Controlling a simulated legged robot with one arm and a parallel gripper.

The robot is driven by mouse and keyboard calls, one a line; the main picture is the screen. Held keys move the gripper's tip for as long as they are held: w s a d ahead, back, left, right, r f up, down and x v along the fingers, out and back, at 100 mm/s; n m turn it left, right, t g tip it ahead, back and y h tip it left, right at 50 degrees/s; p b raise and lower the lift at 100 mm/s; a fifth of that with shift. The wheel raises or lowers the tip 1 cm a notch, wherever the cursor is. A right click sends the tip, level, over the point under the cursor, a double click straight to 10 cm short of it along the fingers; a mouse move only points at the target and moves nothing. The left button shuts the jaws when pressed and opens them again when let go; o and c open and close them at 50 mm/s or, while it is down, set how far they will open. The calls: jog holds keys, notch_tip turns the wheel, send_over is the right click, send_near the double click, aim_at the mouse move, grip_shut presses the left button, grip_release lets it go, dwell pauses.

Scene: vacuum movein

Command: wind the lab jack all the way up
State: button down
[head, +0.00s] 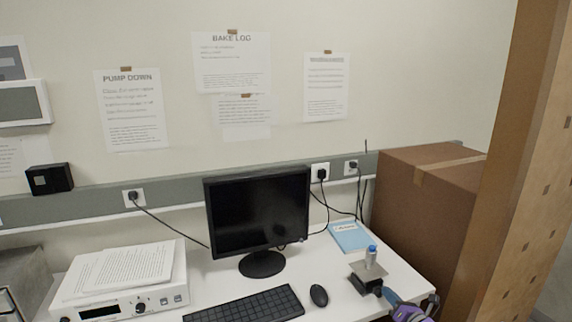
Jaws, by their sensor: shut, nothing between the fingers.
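The lab jack (364,277) stands near the right front of the white desk, with a dark flat top plate. My gripper (387,293), on a purple and grey arm end, reaches in from the bottom edge, close to the jack's front right side. It is shut with nothing in it. I cannot tell whether its tips touch the jack or its knob.
A large cardboard box (420,205) stands behind and right of the jack, with a wooden post (515,170) nearer. A mouse (318,295), keyboard (245,305) and monitor (258,212) are to the left. A blue booklet (350,237) lies behind the jack.

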jog(key=shift+w+a+r, duration=0.2)
jog(key=shift+w+r, duration=0.05)
jog(key=shift+r, duration=0.15)
dwell(0.6)
jog(key=shift+d+f+b, duration=0.1)
jog(key=shift+f+b, duration=0.15)
jog(key=shift+b, duration=0.9)
jog(key=shift+r, duration=0.1)
jog(key=shift+d+r, duration=0.2)
jog(key=shift+r, duration=0.15)
jog(key=shift+s+d+f+p, duration=0.2)
jog(key=shift+s+f+p, duration=0.05)
jog(key=shift+p, duration=0.35)
jog(key=shift+d+f, duration=0.1)
jog(key=shift+f, duration=0.15)
jog(key=p+v, duration=0.2)
jog(key=v, duration=0.2)
jog(key=shift+s+d+f, duration=0.1)
jog(key=shift+s+f, duration=0.05)
jog(key=shift+s, duration=0.1)
